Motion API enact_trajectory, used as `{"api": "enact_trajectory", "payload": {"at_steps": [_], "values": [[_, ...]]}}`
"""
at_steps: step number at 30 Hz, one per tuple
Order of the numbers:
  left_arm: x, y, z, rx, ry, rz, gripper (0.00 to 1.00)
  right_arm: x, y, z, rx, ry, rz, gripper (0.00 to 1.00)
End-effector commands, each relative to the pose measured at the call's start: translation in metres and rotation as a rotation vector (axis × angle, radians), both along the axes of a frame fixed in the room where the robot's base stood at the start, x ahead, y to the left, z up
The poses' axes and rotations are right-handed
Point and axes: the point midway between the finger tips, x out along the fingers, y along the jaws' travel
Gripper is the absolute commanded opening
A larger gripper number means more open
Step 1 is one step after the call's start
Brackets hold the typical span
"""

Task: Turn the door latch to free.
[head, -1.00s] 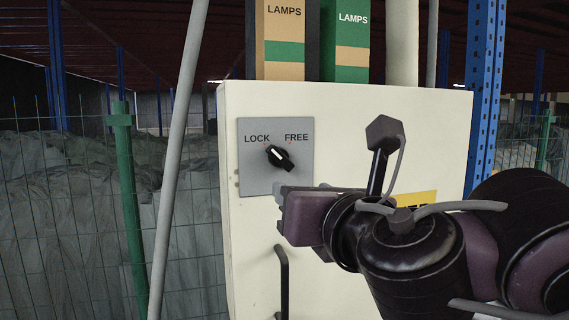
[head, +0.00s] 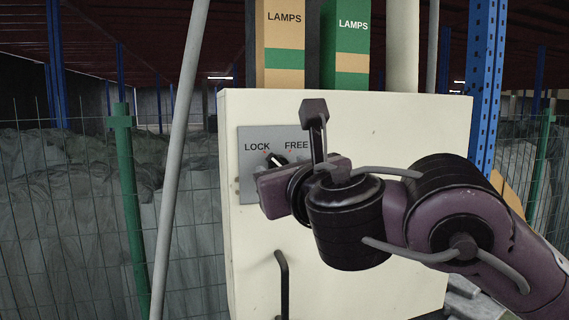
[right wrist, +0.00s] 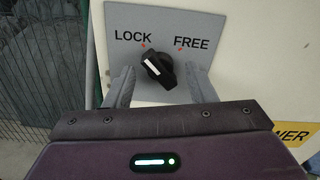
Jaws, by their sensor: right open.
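The door latch is a black rotary knob (right wrist: 160,72) with a white pointer mark, on a grey plate (right wrist: 208,25) lettered LOCK and FREE. In the right wrist view the white mark points up and left, toward the red tick by LOCK. In the head view the knob (head: 278,159) shows only in its upper part, above my right gripper, which hides the rest. My right gripper (right wrist: 159,78) is open, with one grey finger on each side of the knob. I see gaps between fingers and knob; contact is not visible. My left gripper is not in view.
The plate is on a cream cabinet (head: 400,125) with a dark vertical handle (head: 283,285) below it. Two LAMPS boxes (head: 285,50) stand behind the cabinet top. A slanted grey pole (head: 178,150) and a wire fence with a green post (head: 130,200) are at left.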

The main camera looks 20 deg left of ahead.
Motion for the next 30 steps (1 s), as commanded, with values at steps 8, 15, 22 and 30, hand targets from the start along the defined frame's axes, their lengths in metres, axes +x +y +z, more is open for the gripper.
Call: {"api": "enact_trajectory", "payload": {"at_steps": [8,15,22,30], "values": [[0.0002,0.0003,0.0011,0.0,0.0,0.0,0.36,0.0035,0.0023,0.0,0.001,-0.002,0.0,0.5],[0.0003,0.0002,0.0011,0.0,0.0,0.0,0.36,0.0033,0.0024,0.0,0.001,-0.001,0.0,0.29],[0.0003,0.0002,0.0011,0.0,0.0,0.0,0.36,0.0033,0.0023,0.0001,0.001,-0.001,0.0,0.06],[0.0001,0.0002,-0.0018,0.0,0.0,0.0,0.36,0.0031,0.0025,-0.001,0.029,0.018,0.001,0.06]]}}
